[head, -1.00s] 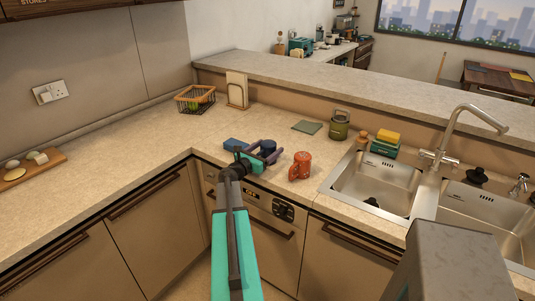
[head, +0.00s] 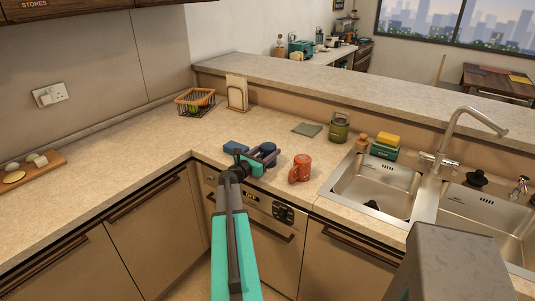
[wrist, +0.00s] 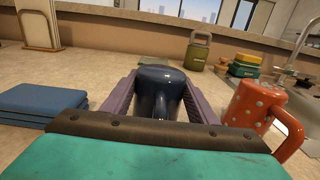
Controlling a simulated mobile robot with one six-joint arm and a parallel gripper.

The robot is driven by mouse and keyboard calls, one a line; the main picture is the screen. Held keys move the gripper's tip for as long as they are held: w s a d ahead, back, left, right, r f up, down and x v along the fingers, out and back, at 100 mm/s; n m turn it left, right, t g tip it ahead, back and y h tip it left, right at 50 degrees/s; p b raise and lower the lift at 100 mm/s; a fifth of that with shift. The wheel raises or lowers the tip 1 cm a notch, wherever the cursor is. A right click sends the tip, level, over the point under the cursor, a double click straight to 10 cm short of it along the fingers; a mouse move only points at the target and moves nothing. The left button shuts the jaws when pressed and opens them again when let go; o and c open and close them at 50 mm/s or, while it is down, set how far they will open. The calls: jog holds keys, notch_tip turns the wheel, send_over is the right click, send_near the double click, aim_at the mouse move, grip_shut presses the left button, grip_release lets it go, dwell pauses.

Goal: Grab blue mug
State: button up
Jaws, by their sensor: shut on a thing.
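The blue mug (wrist: 154,82) is dark, glossy navy and stands upright between the two fingers of my gripper (wrist: 160,95) in the wrist view. Its handle faces my gripper. The mug (head: 268,148) also shows in the head view on the counter, left of the orange mug. My gripper (head: 262,158) is shut around it. The mug's base is hidden by my gripper, so I cannot tell whether it touches the counter.
An orange dotted mug (head: 301,168) stands close on the right. A stack of blue cloths or coasters (head: 236,146) lies close on the left. A green canister (head: 340,127) and green mat (head: 307,129) are behind. The sink (head: 371,186) is farther right.

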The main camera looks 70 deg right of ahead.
jog(key=shift+r+b, duration=0.55)
jog(key=shift+r, duration=0.9)
jog(key=w+a+r+b, duration=0.1)
jog(key=a+r+b, duration=0.1)
jog(key=a, duration=1.4)
jog(key=shift+b, duration=0.8)
